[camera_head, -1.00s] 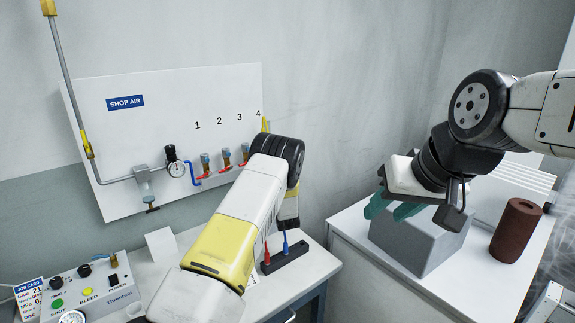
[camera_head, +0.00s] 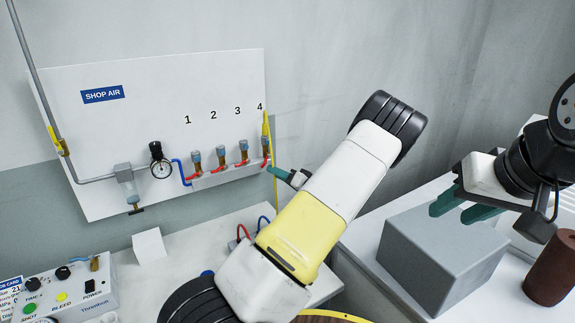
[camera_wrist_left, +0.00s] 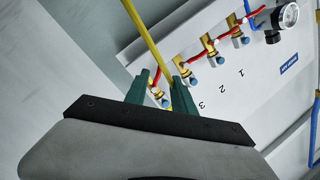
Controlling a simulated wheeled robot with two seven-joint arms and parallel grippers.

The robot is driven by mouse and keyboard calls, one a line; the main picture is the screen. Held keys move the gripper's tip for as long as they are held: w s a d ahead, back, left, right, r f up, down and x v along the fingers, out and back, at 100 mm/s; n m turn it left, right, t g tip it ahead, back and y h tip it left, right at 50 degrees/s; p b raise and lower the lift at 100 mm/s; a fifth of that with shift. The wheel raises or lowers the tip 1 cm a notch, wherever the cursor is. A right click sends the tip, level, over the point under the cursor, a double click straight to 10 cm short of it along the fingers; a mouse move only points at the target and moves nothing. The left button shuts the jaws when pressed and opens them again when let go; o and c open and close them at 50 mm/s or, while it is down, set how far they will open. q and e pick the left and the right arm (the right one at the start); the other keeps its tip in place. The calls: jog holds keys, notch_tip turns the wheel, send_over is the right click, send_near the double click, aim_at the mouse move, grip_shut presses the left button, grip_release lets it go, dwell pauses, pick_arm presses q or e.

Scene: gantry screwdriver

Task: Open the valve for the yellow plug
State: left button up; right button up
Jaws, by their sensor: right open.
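Valve 4 (camera_head: 265,150), with a red part at its side, is the rightmost of a row on the white board. A yellow line (camera_head: 267,125) runs at it; whether a plug is on it is unclear. My left gripper (camera_head: 280,172) is just right of this valve, its green fingers partly hidden by its arm. In the left wrist view its fingers (camera_wrist_left: 162,90) are apart, with the fourth valve (camera_wrist_left: 157,92) and the yellow line (camera_wrist_left: 147,38) at the gap. Contact cannot be told. My right gripper (camera_head: 462,207) is open above a grey block.
Valves 1 (camera_head: 196,160), 2 (camera_head: 220,158) and 3 (camera_head: 244,152) stand close by on the board (camera_head: 90,130). A gauge (camera_head: 161,168) is to their left. The grey block (camera_head: 440,250) and brown cylinder (camera_head: 551,268) are at right. A control box (camera_head: 75,285) is at lower left.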

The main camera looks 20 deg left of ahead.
aim_at(266, 161)
pick_arm(q)
jog(key=x, duration=0.5)
grip_shut()
